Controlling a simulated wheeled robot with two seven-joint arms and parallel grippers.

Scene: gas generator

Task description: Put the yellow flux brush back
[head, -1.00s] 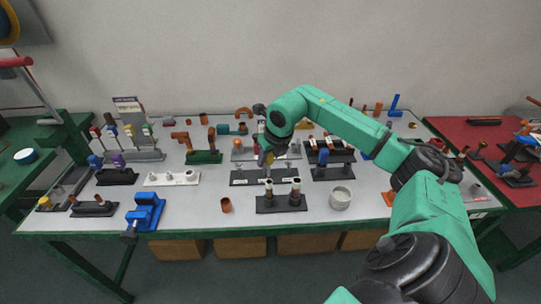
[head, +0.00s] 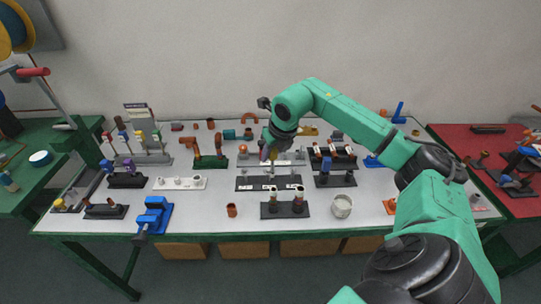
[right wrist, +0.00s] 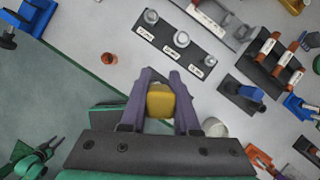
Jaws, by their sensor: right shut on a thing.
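My right gripper (head: 268,158) is shut on the yellow flux brush, and its fingers hang above the middle of the table. In the right wrist view the fingers close on both sides of the blocky yellow end of the flux brush (right wrist: 160,101). The rest of the brush is hidden below that end. A dark board with labelled rings (head: 250,184) lies under and just in front of the gripper; it also shows in the right wrist view (right wrist: 158,32). My left gripper is not in view.
A grey rack with coloured handles (head: 155,160) stands at the left. A dark stand with two upright pieces (head: 283,211) is at the front, with a white cup (head: 342,206) to its right. A copper cup (head: 232,211) is left of the stand. Bare tabletop (head: 205,212) lies farther left.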

